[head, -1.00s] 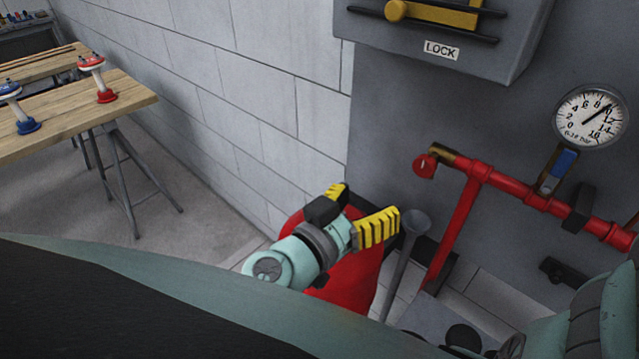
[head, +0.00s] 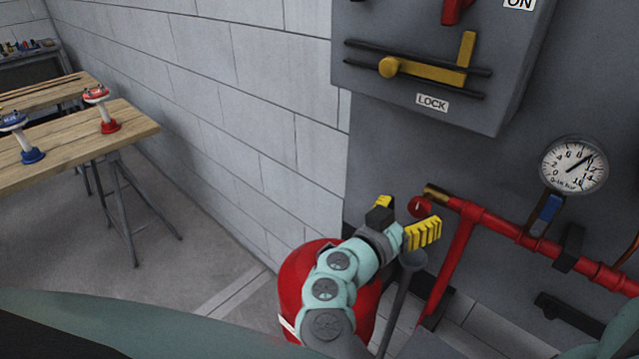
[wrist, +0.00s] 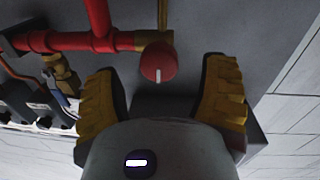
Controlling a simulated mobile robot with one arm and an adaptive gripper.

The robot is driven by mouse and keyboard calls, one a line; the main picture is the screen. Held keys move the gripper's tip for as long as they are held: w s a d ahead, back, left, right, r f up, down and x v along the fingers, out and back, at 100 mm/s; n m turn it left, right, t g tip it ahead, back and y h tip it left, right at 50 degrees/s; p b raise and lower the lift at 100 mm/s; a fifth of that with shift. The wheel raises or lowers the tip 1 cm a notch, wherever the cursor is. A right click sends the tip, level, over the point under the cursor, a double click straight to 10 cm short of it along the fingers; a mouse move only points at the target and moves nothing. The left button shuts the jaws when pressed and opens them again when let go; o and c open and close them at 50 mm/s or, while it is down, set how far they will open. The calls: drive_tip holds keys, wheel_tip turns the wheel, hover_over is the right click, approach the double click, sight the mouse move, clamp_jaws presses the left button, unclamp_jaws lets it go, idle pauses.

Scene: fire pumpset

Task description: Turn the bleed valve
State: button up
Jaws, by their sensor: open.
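A round red knob (head: 418,206) with a pale line on its face sits at the brass end of the red pipe, on the grey wall panel. In the wrist view the knob (wrist: 158,62) is ahead of my gripper, between the two yellow fingers and apart from both. My gripper (head: 403,218) is open and empty; its fingers also show in the wrist view (wrist: 164,85). In the head view it is just in front of the knob, and a finger comes close to its edge.
A pressure gauge (head: 573,165) and a blue-handled valve (head: 547,210) are on the red pipe (head: 510,228) to the right. A grey box (head: 430,65) with a yellow LOCK slider hangs above. A grey funnel (head: 411,262) and a red cylinder (head: 295,283) stand below my gripper.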

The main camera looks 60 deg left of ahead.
sight(416, 210)
drive_tip(key=shift+w+a+p, duration=0.2)
drive_tip(key=shift+w+p, duration=0.3)
drive_tip(key=shift+w, duration=1.2)
drive_tip(key=shift+s, duration=0.1)
drive_tip(key=c, duration=1.2)
